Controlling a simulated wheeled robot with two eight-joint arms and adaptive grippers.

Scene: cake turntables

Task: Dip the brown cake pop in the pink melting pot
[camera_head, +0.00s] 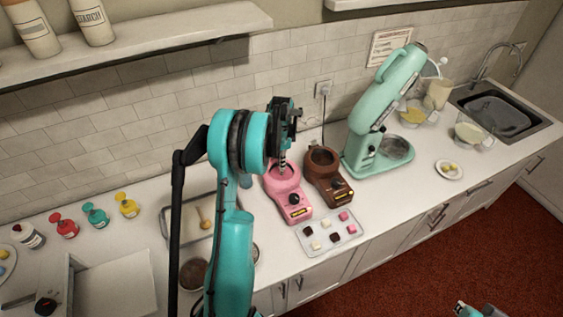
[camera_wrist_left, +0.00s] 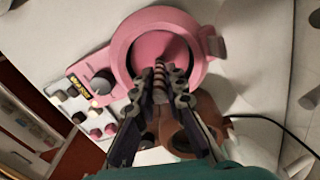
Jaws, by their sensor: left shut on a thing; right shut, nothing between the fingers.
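The pink melting pot (camera_head: 297,211) stands on the counter beside a brown pot. It also shows in the left wrist view (camera_wrist_left: 124,50), with its round opening under my fingers. My left gripper (camera_head: 284,148) is above the pink pot, pointing down. Its fingers are shut on a thin thing that reaches down toward the opening; in the left wrist view the fingertips (camera_wrist_left: 160,78) meet over the pot's near rim. The brown cake pop's head cannot be made out; the fingers and pot hide the lower end. Only a piece of my right arm shows at the bottom edge of the head view.
The brown melting pot (camera_head: 330,182) stands close to the right of the pink one. A tray of small sweets (camera_head: 330,236) lies in front. A mint mixer (camera_head: 381,125) stands further right. A tray (camera_head: 183,233) with a tan-headed stick is left, partly behind my arm.

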